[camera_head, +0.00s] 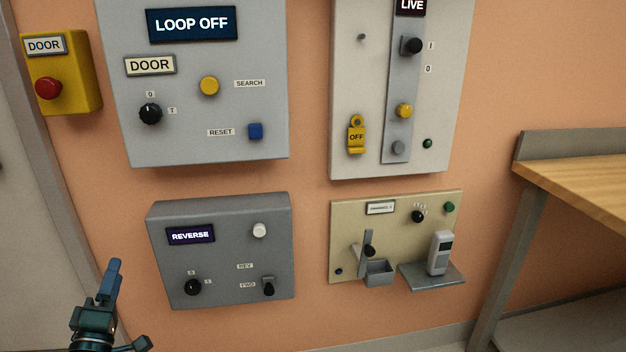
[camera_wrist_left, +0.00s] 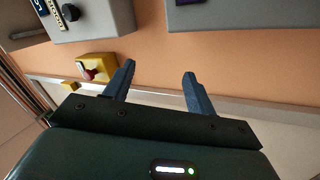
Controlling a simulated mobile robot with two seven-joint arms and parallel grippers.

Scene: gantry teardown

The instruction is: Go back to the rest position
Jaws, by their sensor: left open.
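My left gripper (camera_head: 122,303) is at the lower left of the head view, in front of the orange wall and below and left of the grey REVERSE box (camera_head: 221,251). In the left wrist view its two blue fingers (camera_wrist_left: 160,88) stand wide apart with nothing between them. It touches nothing that I can see. My right gripper is in neither view.
On the wall are the LOOP OFF panel (camera_head: 200,130), the LIVE panel (camera_head: 372,90), a beige panel (camera_head: 345,215) with a small shelf (camera_head: 432,278), and a yellow box (camera_head: 80,75) with a red button. A wooden-topped bench (camera_head: 590,180) stands at right.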

